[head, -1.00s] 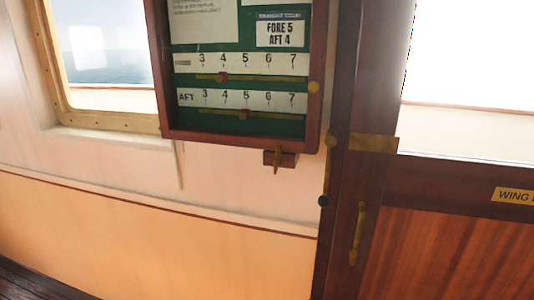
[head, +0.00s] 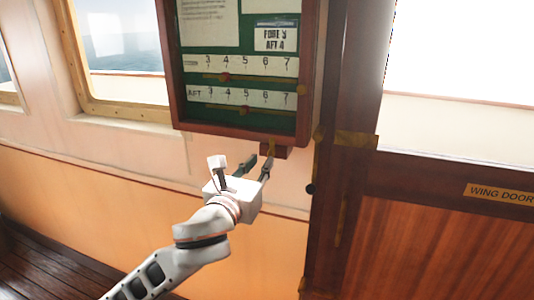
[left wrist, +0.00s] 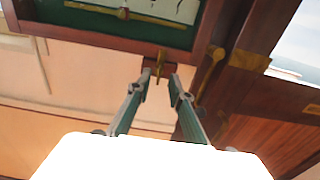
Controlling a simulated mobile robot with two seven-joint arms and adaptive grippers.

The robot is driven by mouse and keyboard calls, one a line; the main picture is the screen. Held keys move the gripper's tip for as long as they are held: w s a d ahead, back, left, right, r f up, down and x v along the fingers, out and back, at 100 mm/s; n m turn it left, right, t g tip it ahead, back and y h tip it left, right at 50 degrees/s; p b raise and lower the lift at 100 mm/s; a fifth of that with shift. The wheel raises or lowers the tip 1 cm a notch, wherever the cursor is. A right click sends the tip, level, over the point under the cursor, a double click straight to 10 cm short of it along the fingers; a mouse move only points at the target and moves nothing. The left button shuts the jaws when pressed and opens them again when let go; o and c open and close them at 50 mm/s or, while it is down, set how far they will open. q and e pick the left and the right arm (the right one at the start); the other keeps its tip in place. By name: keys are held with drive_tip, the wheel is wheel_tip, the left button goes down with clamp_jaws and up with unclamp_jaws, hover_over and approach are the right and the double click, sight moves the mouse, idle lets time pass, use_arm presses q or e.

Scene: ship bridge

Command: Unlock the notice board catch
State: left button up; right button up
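The notice board (head: 240,130) has a dark wooden frame and a green face with draught scales. Its catch (head: 270,148) is a small brass piece on a wooden block under the lower edge; it also shows in the left wrist view (left wrist: 158,68). My left gripper (head: 260,160) is just below the board, its fingers pointing up at the catch. In the left wrist view its two fingers (left wrist: 160,80) are apart, with the brass catch between or just beyond their tips. Whether they touch it I cannot tell. My right gripper is not in view.
A dark door post (head: 340,80) with brass fittings stands right of the board, beside the wing door (head: 430,230). The wall below the board is clear.

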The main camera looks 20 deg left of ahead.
sight(270, 151)
use_arm(q)
drive_tip(key=w, duration=0.5)
drive_tip(key=shift+w+d, duration=0.15)
drive_tip(key=shift+w, duration=0.25)
drive_tip(key=shift+c, duration=0.4)
clamp_jaws()
